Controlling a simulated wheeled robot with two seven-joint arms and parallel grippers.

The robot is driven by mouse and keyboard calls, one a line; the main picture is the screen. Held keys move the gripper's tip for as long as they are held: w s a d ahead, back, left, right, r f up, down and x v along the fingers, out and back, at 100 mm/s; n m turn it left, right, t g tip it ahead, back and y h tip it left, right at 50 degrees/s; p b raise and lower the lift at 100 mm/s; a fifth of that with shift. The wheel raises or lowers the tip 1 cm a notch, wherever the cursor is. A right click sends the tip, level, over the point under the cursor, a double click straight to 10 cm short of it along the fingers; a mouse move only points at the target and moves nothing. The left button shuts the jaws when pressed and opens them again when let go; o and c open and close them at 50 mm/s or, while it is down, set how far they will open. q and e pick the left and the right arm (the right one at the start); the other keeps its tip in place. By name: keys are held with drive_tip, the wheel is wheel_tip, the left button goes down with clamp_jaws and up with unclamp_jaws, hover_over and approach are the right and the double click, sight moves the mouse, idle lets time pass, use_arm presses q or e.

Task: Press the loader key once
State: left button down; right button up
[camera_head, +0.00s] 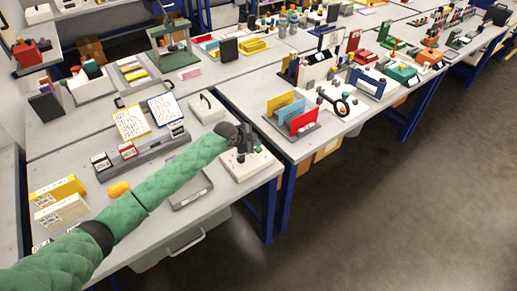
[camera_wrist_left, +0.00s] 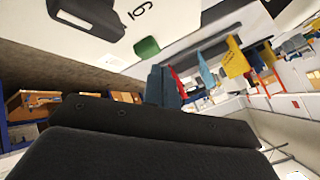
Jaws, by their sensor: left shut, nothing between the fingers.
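A white device (camera_head: 262,162) with small dark and green parts on top sits at the right front corner of the near bench. My left gripper (camera_head: 245,146) is at this device, at the end of my green-sleeved arm, and hides part of its top. In the left wrist view, the shut, empty fingers (camera_wrist_left: 163,86) are close to a green key (camera_wrist_left: 146,48) on the white panel (camera_wrist_left: 175,18). A black part (camera_wrist_left: 88,14) and printed marks are also on the panel. I cannot tell whether the fingers touch the key, or which key is the loader key.
A white box with a black handle (camera_head: 207,106) stands behind the device, and a grey tray (camera_head: 191,189) lies to its left. Two written cards (camera_head: 131,121) stand farther left. Another bench with red, blue and yellow upright panels (camera_head: 303,120) is to the right, beyond a narrow gap.

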use_arm(q)
drive_tip(key=shift+f, duration=0.2)
drive_tip(key=shift+f, duration=0.2)
idle(0.4)
drive_tip(key=shift+f+b, duration=0.5)
drive_tip(key=shift+b, duration=0.05)
idle(0.6)
drive_tip(key=shift+r, duration=0.15)
idle(0.3)
drive_tip(key=shift+r+p, duration=0.55)
drive_tip(key=shift+r, duration=0.25)
